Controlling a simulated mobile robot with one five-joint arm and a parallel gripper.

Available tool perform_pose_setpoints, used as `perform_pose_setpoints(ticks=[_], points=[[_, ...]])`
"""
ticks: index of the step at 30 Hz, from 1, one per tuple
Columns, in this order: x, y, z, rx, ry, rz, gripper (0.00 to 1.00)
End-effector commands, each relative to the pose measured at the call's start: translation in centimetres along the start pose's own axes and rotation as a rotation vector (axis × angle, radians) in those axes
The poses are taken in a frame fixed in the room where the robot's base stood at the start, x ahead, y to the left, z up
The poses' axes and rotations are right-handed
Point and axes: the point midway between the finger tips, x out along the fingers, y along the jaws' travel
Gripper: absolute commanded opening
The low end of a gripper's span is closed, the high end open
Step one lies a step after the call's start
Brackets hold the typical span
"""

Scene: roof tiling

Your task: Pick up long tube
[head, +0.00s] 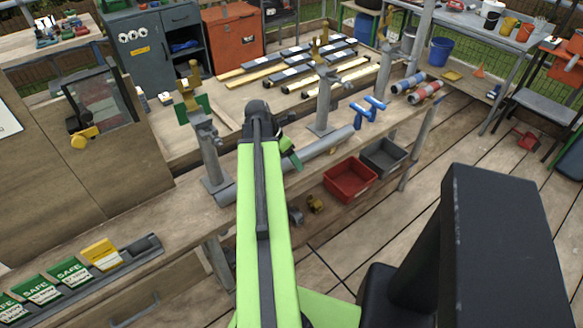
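A long grey tube (326,144) lies along the front of the wooden workbench. My gripper (291,157) is at the far end of my arm, over or beside the middle of the tube. Only a small green and dark part of it shows. I cannot tell whether its fingers are open, shut or touching the tube.
Grey posts (327,100) stand on the workbench near the tube. Blue clamp-like parts (368,112) lie by its right end. A red bin (349,179) and a grey bin (383,157) sit below the bench front. The plank floor at right has free room.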

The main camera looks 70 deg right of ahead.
Motion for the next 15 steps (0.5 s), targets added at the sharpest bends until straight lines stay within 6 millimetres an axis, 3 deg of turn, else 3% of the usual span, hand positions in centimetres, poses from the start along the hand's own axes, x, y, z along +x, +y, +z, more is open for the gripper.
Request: perform_pose_setpoints(ticks=[4,15], points=[[-0.23,-0.02,0.05,0.0,0.0,0.0,0.66],[-0.25,0.0,-0.01,-0.001,0.0,0.0,0.18]])
